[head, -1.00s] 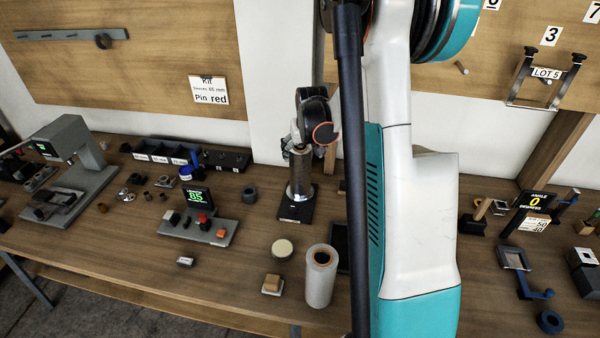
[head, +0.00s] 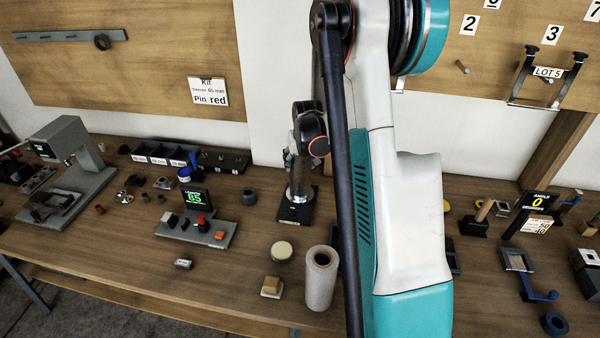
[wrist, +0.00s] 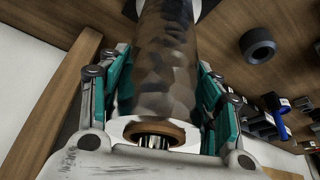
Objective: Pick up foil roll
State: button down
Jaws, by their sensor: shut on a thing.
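The foil roll is a shiny, mirror-like cylinder (wrist: 165,55) with a brown core ring at its near end in the wrist view. In the head view it (head: 300,188) stands upright on a small black stand (head: 297,211), behind the middle of the bench. My gripper (wrist: 163,68) has a teal finger on each side of the roll and is shut on it. In the head view my gripper (head: 300,168) comes down over the roll's top and hides its upper part.
A white roll (head: 320,285) stands upright at the bench's front, beside my arm. A round tin (head: 282,251) and a small block (head: 271,287) are left of it. A display unit with buttons (head: 200,225) stands left of the stand. A dark ring (head: 249,196) lies between them.

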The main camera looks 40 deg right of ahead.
jog(key=shift+r, duration=0.1)
notch_tip(320, 180, up, 28)
jog(key=p, duration=0.6)
dwell(0.5)
